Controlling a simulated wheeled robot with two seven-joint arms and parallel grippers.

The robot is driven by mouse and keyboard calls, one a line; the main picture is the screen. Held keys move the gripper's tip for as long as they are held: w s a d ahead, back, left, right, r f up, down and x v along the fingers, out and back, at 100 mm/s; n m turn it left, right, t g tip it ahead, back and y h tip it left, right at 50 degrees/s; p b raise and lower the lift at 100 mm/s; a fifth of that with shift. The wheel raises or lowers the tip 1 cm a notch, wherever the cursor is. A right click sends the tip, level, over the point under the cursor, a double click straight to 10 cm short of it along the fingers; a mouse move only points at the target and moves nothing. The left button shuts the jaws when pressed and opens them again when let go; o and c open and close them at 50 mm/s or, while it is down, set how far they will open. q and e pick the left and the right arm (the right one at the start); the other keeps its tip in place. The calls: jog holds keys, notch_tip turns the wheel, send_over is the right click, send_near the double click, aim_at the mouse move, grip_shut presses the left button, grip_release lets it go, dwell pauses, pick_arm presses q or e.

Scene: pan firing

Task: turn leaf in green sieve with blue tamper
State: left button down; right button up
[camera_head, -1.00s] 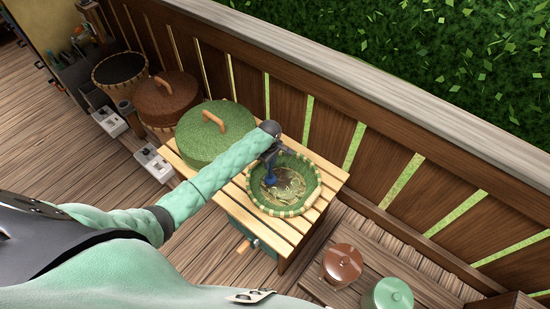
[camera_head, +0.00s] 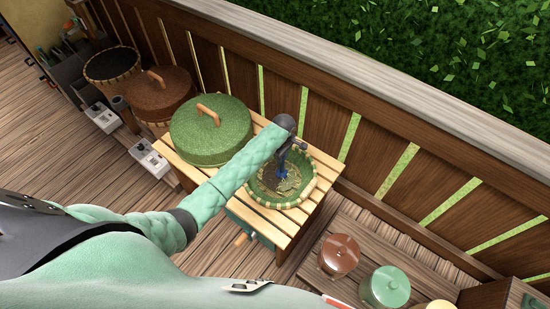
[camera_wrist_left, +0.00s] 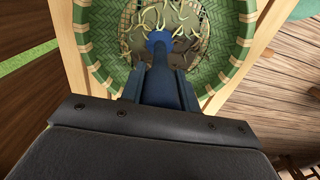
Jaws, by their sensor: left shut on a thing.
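The green sieve (camera_head: 308,193) is a round woven basket with a pale-banded rim, standing on a slatted wooden table (camera_head: 232,200). Thin yellowish leaf (camera_wrist_left: 190,20) lies in its middle and also shows in the head view (camera_head: 287,186). My left gripper (camera_wrist_left: 160,80) is shut on the blue tamper (camera_wrist_left: 158,42), which points down into the sieve over the leaf. The tamper also shows in the head view (camera_head: 282,171). I cannot tell whether its tip touches the leaf. My right gripper is not in view.
A green lidded basket (camera_head: 212,135) stands left of the sieve on the same table. A brown lidded basket (camera_head: 158,95) is further left. A brown pot (camera_head: 339,254) and green pot (camera_head: 387,287) stand lower right. A wooden railing (camera_head: 330,120) runs behind.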

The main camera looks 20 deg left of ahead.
pick_arm(q)
jog(key=w+d, duration=0.3)
jog(key=d, duration=0.2)
jog(key=s+a, duration=0.2)
jog(key=s, duration=0.5)
notch_tip(320, 180, up, 10)
jog(key=shift+w+a+f, duration=0.15)
dwell(0.6)
jog(key=shift+f, duration=0.1)
dwell(0.6)
